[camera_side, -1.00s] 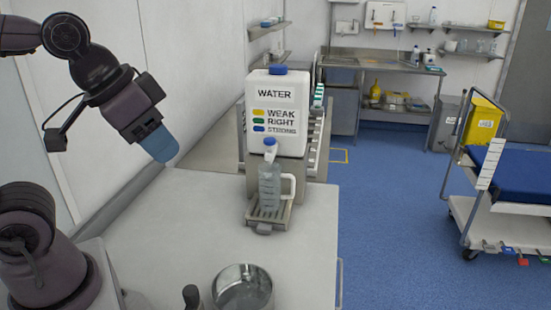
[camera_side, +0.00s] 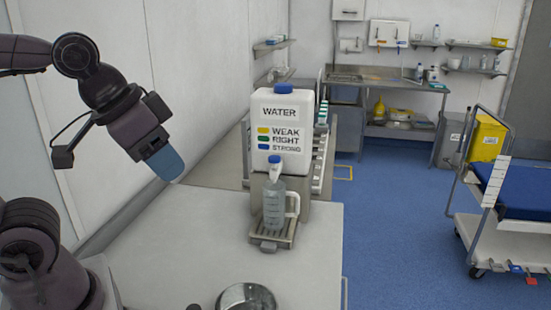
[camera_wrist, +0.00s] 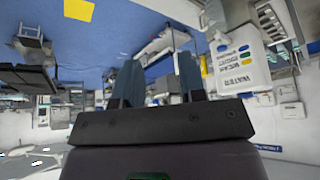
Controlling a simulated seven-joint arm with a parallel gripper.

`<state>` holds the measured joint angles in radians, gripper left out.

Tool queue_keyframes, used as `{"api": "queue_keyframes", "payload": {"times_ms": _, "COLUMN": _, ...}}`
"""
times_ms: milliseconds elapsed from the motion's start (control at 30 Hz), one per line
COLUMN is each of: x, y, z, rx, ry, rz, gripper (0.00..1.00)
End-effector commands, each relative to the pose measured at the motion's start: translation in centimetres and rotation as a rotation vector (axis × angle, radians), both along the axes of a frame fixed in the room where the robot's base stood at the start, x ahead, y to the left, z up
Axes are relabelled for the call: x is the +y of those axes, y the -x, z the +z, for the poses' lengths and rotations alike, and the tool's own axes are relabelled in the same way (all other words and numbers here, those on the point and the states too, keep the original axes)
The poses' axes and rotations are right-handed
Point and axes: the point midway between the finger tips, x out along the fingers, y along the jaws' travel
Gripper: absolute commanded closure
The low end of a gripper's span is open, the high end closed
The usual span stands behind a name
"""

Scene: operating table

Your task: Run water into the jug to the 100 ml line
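A clear jug (camera_side: 273,207) with a white handle on its right stands upright on the drip tray (camera_side: 268,246), under the tap (camera_side: 275,171) of the white water container (camera_side: 265,112). The tap has a blue top. I cannot make out a water level or the 100 ml line in the jug. My gripper (camera_side: 166,164) hangs in the air to the left of the container, apart from the tap and jug. In the wrist view, my gripper's (camera_wrist: 158,80) two blue fingers stand apart with nothing between them. The container (camera_wrist: 236,64) shows upside down there, at right.
A metal bowl (camera_side: 246,297) sits at the table's front edge of view. The white table (camera_side: 190,240) is clear left of the jug. A wall runs along the left. A trolley with a blue top (camera_side: 528,196) stands on the floor at right.

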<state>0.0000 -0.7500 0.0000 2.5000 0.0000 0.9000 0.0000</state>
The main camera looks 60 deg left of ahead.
Motion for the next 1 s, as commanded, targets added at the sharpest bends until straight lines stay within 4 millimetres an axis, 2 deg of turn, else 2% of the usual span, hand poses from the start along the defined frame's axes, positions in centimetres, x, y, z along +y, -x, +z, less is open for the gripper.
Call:
{"api": "queue_keyframes", "payload": {"times_ms": 467, "x": 0.0, "y": 0.0, "z": 0.0, "rx": 0.0, "ry": 0.0, "rz": 0.0, "gripper": 0.63}}
{"api": "queue_keyframes", "payload": {"times_ms": 500, "x": 0.0, "y": 0.0, "z": 0.0, "rx": 0.0, "ry": 0.0, "rz": 0.0, "gripper": 0.65}}
{"api": "queue_keyframes", "payload": {"times_ms": 667, "x": 0.3, "y": -0.1, "z": -0.5, "rx": 0.025, "ry": 0.0, "rz": 0.017, "gripper": 1.0}}
{"api": "queue_keyframes", "payload": {"times_ms": 733, "x": 0.6, "y": -0.4, "z": -1.3, "rx": 0.065, "ry": 0.0, "rz": 0.03, "gripper": 1.0}}
{"api": "queue_keyframes", "payload": {"times_ms": 867, "x": 1.4, "y": -2.5, "z": -1.4, "rx": 0.123, "ry": 0.0, "rz": 0.062, "gripper": 1.0}}
{"api": "queue_keyframes", "payload": {"times_ms": 1000, "x": 2.7, "y": -6.2, "z": -0.6, "rx": 0.18, "ry": -0.004, "rz": 0.088, "gripper": 1.0}}
